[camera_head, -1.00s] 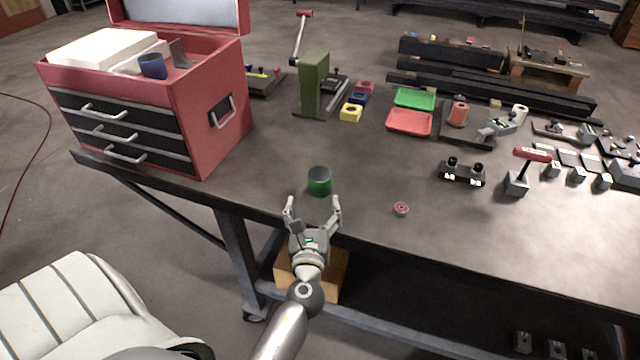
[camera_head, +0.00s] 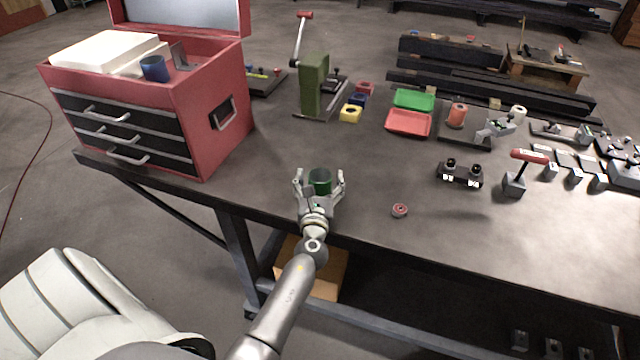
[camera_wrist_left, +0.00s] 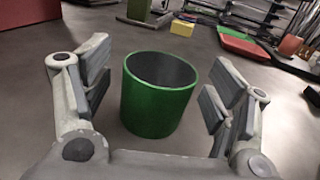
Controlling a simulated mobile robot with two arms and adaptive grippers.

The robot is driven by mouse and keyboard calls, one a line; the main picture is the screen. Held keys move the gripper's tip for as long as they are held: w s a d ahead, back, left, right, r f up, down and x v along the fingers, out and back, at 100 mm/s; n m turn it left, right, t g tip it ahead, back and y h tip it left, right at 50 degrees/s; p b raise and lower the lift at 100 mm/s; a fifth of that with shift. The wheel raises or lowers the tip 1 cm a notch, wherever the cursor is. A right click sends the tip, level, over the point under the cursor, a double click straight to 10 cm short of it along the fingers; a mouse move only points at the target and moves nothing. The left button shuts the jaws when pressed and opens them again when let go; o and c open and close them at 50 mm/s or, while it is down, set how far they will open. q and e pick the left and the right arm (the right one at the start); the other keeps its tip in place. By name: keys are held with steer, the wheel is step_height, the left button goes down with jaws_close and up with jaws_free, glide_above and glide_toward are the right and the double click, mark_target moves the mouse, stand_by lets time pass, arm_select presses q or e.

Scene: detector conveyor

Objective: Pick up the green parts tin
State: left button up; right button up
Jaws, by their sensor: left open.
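The green parts tin (camera_head: 320,181) stands upright on the dark workbench near its front edge. In the left wrist view the tin (camera_wrist_left: 155,101) is an open-topped, hollow cylinder, empty as far as I can see. My left gripper (camera_head: 319,178) is open, with one finger on each side of the tin. In the left wrist view the gripper's fingers (camera_wrist_left: 156,95) show a gap to the tin on both sides, wider on the left. My right gripper is not in view.
A red toolbox (camera_head: 214,115) stands on the left of the bench (camera_head: 280,150). A small red ring-shaped part (camera_head: 400,210) lies to the right of the tin. Green (camera_head: 414,99) and red (camera_head: 408,123) trays lie farther back. The bench around the tin is clear.

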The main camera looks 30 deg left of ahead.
arm_select(q)
steer(key=shift+w+a, duration=0.2)
steer(key=shift+w, duration=0.15)
steer(key=shift+s, duration=0.1)
steer(key=c, duration=1)
steer(key=shift+c, duration=0.6)
steer(key=shift+r, duration=0.1)
